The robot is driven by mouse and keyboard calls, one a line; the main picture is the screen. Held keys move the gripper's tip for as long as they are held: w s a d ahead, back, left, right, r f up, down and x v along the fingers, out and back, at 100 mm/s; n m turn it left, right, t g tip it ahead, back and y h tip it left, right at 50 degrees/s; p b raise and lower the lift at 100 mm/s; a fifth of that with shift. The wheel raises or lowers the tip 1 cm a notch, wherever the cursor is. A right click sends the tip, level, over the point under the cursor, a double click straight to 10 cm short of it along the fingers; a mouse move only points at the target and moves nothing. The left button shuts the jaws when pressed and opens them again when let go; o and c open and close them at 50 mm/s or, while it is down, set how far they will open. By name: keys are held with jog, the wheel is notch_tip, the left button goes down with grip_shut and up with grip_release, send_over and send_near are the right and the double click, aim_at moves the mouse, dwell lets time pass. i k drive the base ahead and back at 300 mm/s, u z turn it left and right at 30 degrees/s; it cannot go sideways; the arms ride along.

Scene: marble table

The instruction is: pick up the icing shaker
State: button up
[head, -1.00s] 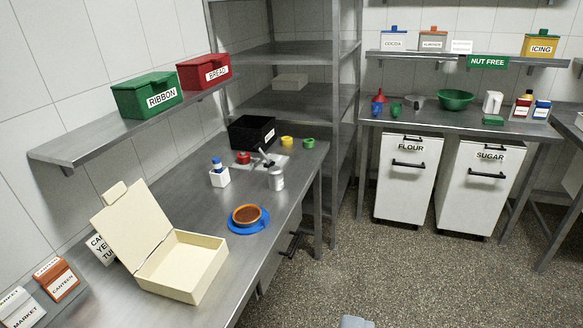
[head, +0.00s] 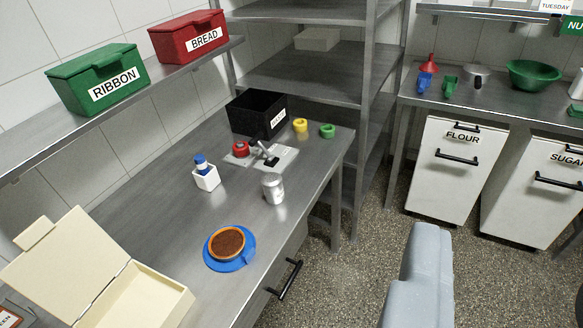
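A small silver metal shaker (head: 273,188), which looks like the icing shaker, stands upright on the steel table (head: 150,215) near its right edge. No label on it can be read. It is behind the blue plate with the brown-filled round dish and in front of a small grey board. A pale grey part of my own arm (head: 418,280) rises at the lower right, over the floor and well apart from the shaker. No gripper fingers show in the head view.
A blue plate (head: 244,262) holds an orange-rimmed dish (head: 226,243). A white holder (head: 207,178) with a blue-capped bottle stands left of the shaker. A black bin (head: 245,115) is behind. An open cream box (head: 145,300) is front left. A shelf (head: 120,128) overhangs the left side.

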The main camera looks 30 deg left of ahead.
aim_at(271, 182)
jog(key=i, duration=1.05)
